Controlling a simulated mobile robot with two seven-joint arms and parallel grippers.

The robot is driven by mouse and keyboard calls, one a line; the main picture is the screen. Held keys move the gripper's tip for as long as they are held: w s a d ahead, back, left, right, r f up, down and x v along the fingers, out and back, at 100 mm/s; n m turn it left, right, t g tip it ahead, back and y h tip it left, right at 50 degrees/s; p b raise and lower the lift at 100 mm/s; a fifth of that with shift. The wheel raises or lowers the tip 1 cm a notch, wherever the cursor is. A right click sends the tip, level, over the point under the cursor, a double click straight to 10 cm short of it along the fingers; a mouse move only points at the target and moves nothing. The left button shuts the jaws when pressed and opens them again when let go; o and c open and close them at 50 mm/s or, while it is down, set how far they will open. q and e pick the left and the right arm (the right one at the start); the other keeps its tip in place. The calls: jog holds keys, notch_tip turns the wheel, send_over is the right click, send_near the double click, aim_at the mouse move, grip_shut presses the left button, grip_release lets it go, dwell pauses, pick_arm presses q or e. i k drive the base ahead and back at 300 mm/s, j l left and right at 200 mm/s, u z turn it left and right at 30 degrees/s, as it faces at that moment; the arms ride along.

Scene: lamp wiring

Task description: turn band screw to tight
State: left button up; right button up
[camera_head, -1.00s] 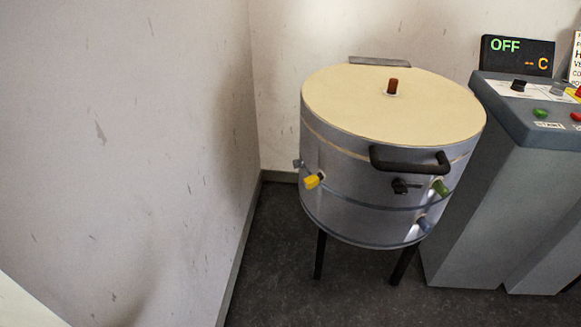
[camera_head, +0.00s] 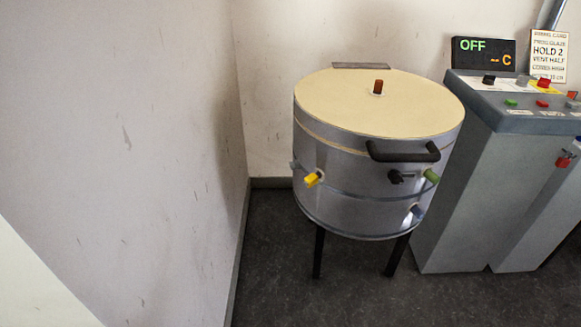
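A round kiln-like drum (camera_head: 345,205) stands on dark legs, with a grey metal body and a flat cream lid (camera_head: 365,105). Thin bands run around its body. A yellow knob (camera_head: 312,180) sticks out at the front left. A black knob (camera_head: 396,177) and a green knob (camera_head: 431,175) sit under the dark handle (camera_head: 402,152). A blue-grey knob (camera_head: 417,211) is lower on the right. No label tells which of these is the band screw, nor how tight it is. Neither of my grippers is in view.
A grey control console (camera_head: 475,170) with buttons stands right of the drum. Its display (camera_head: 483,52) reads OFF, and a card (camera_head: 549,56) stands beside it. A pale wall (camera_head: 120,150) closes the left side. Dark floor (camera_head: 370,295) in front is clear.

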aim_at(295, 165)
jog(key=i+l+z, duration=0.15)
jog(key=i, duration=0.35)
jog(key=i+l+z, duration=0.15)
jog(key=i, duration=0.35)
jog(key=i+l+z, duration=0.15)
jog(key=i, duration=0.4)
